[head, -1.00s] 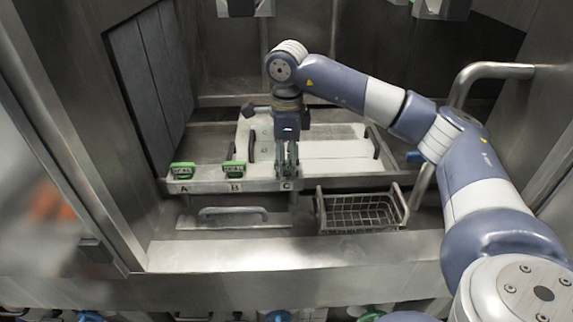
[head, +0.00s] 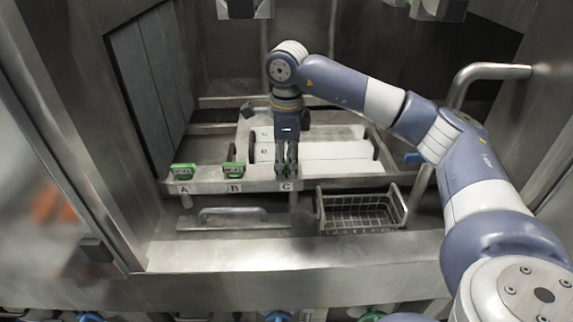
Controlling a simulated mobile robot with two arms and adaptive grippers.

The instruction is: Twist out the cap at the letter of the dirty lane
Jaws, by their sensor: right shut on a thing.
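Three cap places marked A, B and C line the front rail (head: 210,186). A green cap (head: 184,170) sits above letter A (head: 184,189), and another green cap (head: 234,169) sits above letter B (head: 235,187). My right gripper (head: 286,172) points down above letter C (head: 286,186), with its fingers shut on the cap there. The fingers hide most of that cap. I cannot tell from this view which lane is dirty. My left gripper is not in view.
Pale bars (head: 325,151) lie in the tray behind the rail. A wire basket (head: 361,211) hangs at the front right. A metal handle (head: 232,212) is below the rail. A bent grab rail (head: 497,71) stands at the right.

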